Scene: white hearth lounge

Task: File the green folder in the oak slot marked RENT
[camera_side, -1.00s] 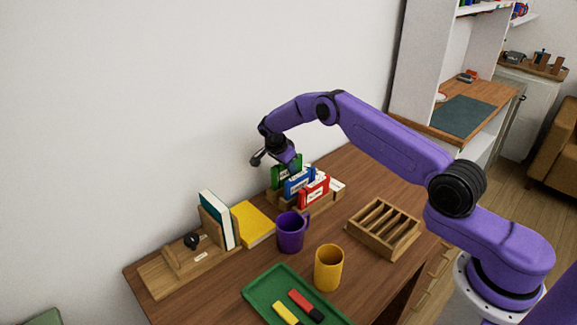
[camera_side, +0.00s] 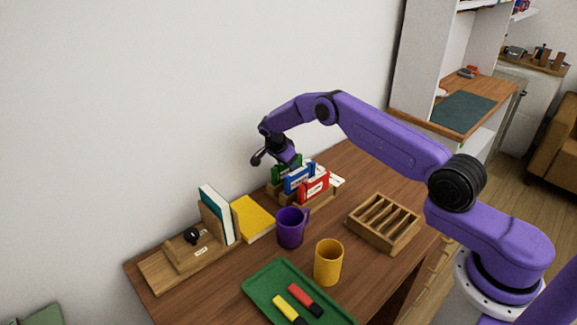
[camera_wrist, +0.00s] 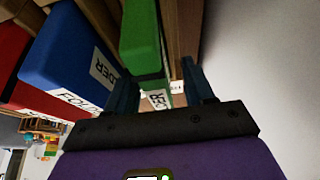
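The green folder (camera_side: 279,174) stands upright at the back of an oak rack (camera_side: 322,201), beside a blue folder (camera_side: 299,181) and a red folder (camera_side: 315,187). My gripper (camera_wrist: 153,68) is at its upper edge, with the wrist above and behind the rack in the side view (camera_side: 287,160). In the wrist view the green folder (camera_wrist: 140,35) lies between my two fingers, with a visible gap on the right finger's side. The fingers are open around it. The blue folder (camera_wrist: 65,55) is close on the left. I cannot read RENT on any slot.
A slotted wooden tray (camera_side: 384,223) stands right of the rack. A purple mug (camera_side: 290,228) and a yellow cup (camera_side: 328,263) stand in front. A green tray (camera_side: 262,290) holds two markers. A wooden stand with books (camera_side: 217,215) and a yellow book (camera_side: 252,219) are left.

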